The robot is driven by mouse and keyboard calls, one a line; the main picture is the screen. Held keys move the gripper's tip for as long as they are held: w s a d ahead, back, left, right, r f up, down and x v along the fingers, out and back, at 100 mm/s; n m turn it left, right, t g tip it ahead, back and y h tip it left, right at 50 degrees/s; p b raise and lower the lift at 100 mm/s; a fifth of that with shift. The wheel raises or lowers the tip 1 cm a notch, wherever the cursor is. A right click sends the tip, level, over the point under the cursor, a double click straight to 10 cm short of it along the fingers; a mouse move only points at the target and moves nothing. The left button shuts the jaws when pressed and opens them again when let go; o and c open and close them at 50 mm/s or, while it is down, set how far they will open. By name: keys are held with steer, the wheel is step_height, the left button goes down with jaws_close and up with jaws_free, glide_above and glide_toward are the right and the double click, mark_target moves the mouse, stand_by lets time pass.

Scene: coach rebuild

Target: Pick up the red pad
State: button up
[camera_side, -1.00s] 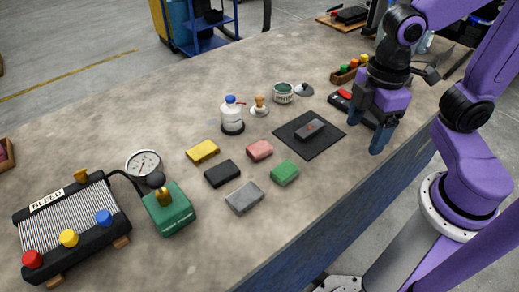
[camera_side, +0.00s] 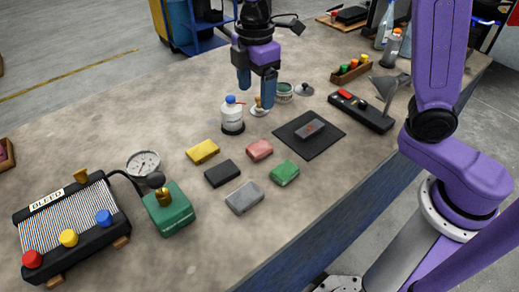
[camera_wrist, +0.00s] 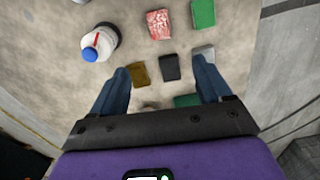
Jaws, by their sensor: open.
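The red pad (camera_side: 260,150) lies flat on the bench among other pads, between the yellow pad (camera_side: 203,151) and the green pad (camera_side: 285,173). In the wrist view the red pad (camera_wrist: 158,24) is near the top, beyond the fingertips, with a mottled pink-red face. My gripper (camera_side: 256,92) is open and empty, raised above the bench. In the side view it appears above the white bottle and behind the pads. Its two blue fingers also show in the wrist view (camera_wrist: 158,75), spread apart with the yellow and black pads seen between them.
A black pad (camera_side: 222,173) and a grey pad (camera_side: 244,197) lie close by. The blue-capped bottle (camera_side: 232,116) stands upright near my fingers. A dark mat (camera_side: 290,145) holds a grey block. A green box (camera_side: 168,211) and gauge (camera_side: 143,163) stand left.

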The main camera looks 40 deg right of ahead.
mark_target(256, 149)
step_height(256, 149, down, 18)
steer(key=shift+a+r, duration=0.1)
steer(key=shift+r, duration=0.15)
stand_by(0.6)
steer(key=shift+c, duration=0.3)
steer(key=c, duration=1.1)
